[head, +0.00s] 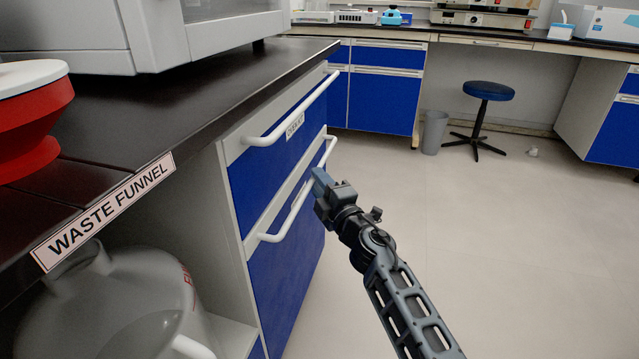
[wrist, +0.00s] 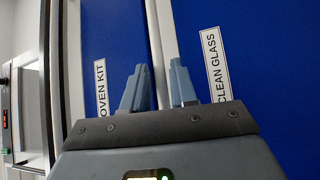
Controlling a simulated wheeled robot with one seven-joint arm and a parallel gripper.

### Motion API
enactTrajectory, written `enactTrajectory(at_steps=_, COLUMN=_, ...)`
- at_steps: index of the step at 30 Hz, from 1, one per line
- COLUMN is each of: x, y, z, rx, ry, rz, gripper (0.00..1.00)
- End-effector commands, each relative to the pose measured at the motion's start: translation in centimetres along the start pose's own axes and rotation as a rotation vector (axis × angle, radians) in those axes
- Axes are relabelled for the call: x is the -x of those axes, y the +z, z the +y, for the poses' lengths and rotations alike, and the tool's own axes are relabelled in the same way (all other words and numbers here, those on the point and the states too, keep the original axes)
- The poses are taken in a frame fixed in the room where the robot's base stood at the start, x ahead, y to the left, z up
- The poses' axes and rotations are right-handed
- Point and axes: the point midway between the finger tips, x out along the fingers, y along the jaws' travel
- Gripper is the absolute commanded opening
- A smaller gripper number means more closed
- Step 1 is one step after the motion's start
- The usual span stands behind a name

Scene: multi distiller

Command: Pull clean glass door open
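The clean glass door (head: 285,270) is the lower blue front of the near cabinet, below the oven kit drawer. It looks shut and flush. Its white bar handle (head: 289,222) runs along its upper part. The CLEAN GLASS label (wrist: 215,65) shows on the blue panel at right in the wrist view. My gripper (head: 319,180) is at the far half of this handle. In the wrist view its two blue fingers (wrist: 158,82) stand apart, with a pale strip showing between them. I cannot tell whether they touch the handle.
The oven kit drawer (head: 285,135) with its own bar handle (head: 292,108) lies just above. A waste container (head: 110,300) stands under the dark counter (head: 190,105) at left. The floor to the right is open; a blue stool (head: 488,91) and bin (head: 433,132) stand farther back.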

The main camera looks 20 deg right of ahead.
Motion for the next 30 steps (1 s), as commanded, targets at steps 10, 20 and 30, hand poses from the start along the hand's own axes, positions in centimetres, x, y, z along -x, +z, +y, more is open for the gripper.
enactTrajectory(at_steps=10, x=0.02, y=0.0, z=-0.02, rx=0.0, ry=0.0, rz=0.0, gripper=0.0)
enactTrajectory(at_steps=20, x=0.03, y=0.01, z=-0.04, rx=0.0, ry=0.0, rz=0.0, gripper=0.0)
enactTrajectory(at_steps=30, x=0.13, y=0.04, z=0.12, rx=-0.006, ry=-0.008, rz=0.041, gripper=0.0)
